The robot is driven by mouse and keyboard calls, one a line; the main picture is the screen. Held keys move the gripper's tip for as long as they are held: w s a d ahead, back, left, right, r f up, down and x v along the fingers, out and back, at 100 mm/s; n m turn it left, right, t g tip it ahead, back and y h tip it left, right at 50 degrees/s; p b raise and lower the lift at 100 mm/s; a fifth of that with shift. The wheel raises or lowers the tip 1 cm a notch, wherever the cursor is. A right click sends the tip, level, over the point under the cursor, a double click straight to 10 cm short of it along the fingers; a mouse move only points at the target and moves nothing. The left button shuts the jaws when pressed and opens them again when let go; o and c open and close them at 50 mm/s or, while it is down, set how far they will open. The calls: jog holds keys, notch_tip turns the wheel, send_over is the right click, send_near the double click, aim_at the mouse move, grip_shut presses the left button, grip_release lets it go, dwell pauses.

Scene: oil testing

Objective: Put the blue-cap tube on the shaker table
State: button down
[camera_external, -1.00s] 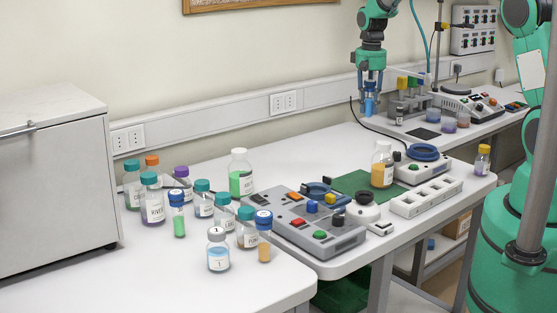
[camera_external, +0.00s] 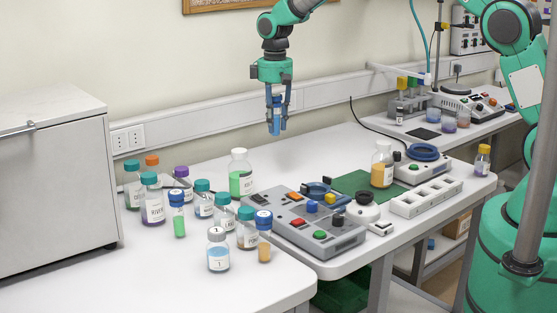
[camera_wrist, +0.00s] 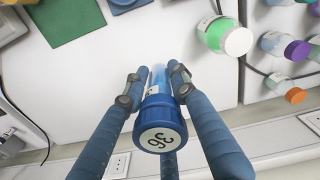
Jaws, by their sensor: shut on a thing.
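My gripper (camera_external: 276,124) hangs in the air above the far part of the white table, in front of the wall. It is shut on a blue-cap tube (camera_external: 276,104) with light blue liquid. In the wrist view, the tube's blue cap (camera_wrist: 160,113), marked "36", faces the camera and the clear body points away between the fingers (camera_wrist: 154,84). I cannot tell for certain which is the shaker table.
Several capped bottles and tubes crowd the left, including a green-liquid bottle (camera_external: 240,178). The button console (camera_external: 318,234) spans the middle, beside a green mat (camera_external: 357,183) with an orange-liquid bottle (camera_external: 382,164). A tube rack (camera_external: 410,104) stands back right. Table below my gripper is clear.

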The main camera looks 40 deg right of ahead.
jog(key=s+a+n+b, duration=0.1)
jog(key=s+a+n, duration=0.4)
jog(key=a, duration=0.9)
jog(key=s+a+n+b, duration=0.1)
jog(key=s+a+n, duration=0.2)
jog(key=s+a, duration=0.75)
jog(key=s+a+n+b, duration=0.1)
jog(key=s+a+n, duration=0.15)
jog(key=a, duration=1.55)
jog(key=shift+n, duration=0.45)
jog(key=shift+a+f, duration=0.1)
jog(key=shift+f, duration=2.4)
jog(key=shift+f+b, duration=0.3)
jog(key=shift+f, duration=2.85)
jog(key=shift+f, duration=1.85)
jog(key=shift+f, duration=0.1)
